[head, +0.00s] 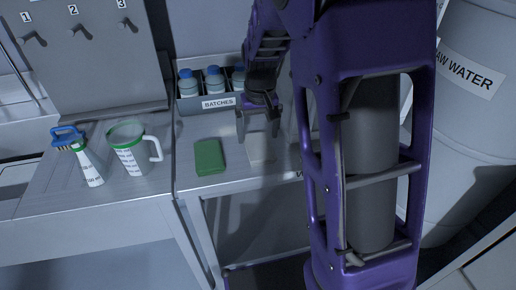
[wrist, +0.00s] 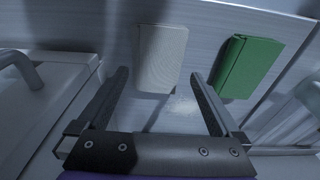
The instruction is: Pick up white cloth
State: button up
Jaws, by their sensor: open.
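The white cloth (head: 261,148) is a pale, folded rectangle lying flat on the metal table, just right of a green cloth in the head view. In the wrist view the white cloth (wrist: 162,58) lies ahead of my fingertips, between their lines. My gripper (head: 257,125) is above the table at the white cloth, with its fingers pointing down. In the wrist view my gripper (wrist: 157,80) is open, and nothing is held between the fingers. I cannot tell the exact height of the fingertips above the table.
A green cloth (head: 209,157) lies close to the left of the white cloth. A grey batches bin (head: 206,104) with several bottles stands behind. A measuring jug (head: 129,150), a white funnel-like bottle (head: 91,167) and a blue brush (head: 66,137) are on the left table. A water barrel (head: 462,130) stands right.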

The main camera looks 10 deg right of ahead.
aim_at(258, 145)
jog(key=f, duration=0.4)
jog(key=shift+w+d, duration=0.1)
jog(key=shift+w, duration=0.15)
jog(key=c, duration=1.2)
jog(key=shift+o, duration=0.2)
jog(key=shift+r, duration=0.1)
notch_tip(258, 145, up, 10)
jog(key=shift+p, duration=0.45)
jog(key=o, duration=0.7)
jog(key=c, duration=0.6)
